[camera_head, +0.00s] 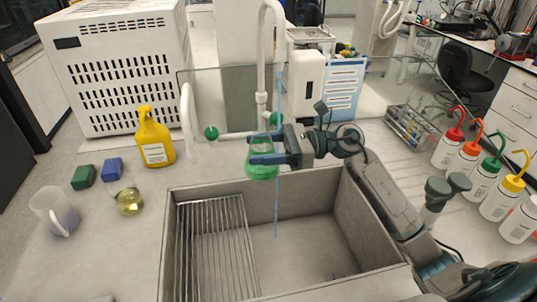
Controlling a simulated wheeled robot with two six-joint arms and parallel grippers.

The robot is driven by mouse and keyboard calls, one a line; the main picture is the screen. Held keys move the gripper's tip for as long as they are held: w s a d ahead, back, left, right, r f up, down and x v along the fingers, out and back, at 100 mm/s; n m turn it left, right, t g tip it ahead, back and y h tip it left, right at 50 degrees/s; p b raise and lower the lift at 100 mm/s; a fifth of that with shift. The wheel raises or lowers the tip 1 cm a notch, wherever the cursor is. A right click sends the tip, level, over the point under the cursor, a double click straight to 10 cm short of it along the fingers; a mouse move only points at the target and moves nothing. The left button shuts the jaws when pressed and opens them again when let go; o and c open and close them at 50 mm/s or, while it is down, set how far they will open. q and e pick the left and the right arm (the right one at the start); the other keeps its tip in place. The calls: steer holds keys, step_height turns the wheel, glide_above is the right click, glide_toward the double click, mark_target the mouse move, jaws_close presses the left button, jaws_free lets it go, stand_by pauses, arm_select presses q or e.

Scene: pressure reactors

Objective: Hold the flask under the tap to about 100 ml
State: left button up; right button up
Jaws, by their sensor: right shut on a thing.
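My right gripper (268,158) is shut on a flask (262,172) with green contents, held upright over the back of the sink (310,255). The white gooseneck tap (263,60) stands behind the sink, with green knobs (211,132) low beside it. A thin blue stream of water (277,205) falls from the spout into the sink. In this view it runs just right of the flask's middle and shows below the flask. I cannot tell whether any of it enters the flask. Marks on the flask are too small to read. My left gripper is not in view.
A wire rack (215,245) lies in the sink's left part. On the left counter are a yellow bottle (154,140), a round flask of yellowish liquid (129,201), a beaker (54,212) and two sponges (84,177). Several wash bottles (490,180) stand at the right.

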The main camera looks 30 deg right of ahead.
steer(key=shift+w+d, duration=0.25)
steer(key=shift+w, duration=0.05)
steer(key=shift+w+d, duration=0.9)
steer(key=shift+w, duration=0.05)
steer(key=shift+w+d, duration=0.8)
steer(key=w+d+b, duration=0.5)
steer(key=w+d, duration=0.1)
steer(key=shift+w, duration=0.2)
steer(key=shift+f, duration=0.1)
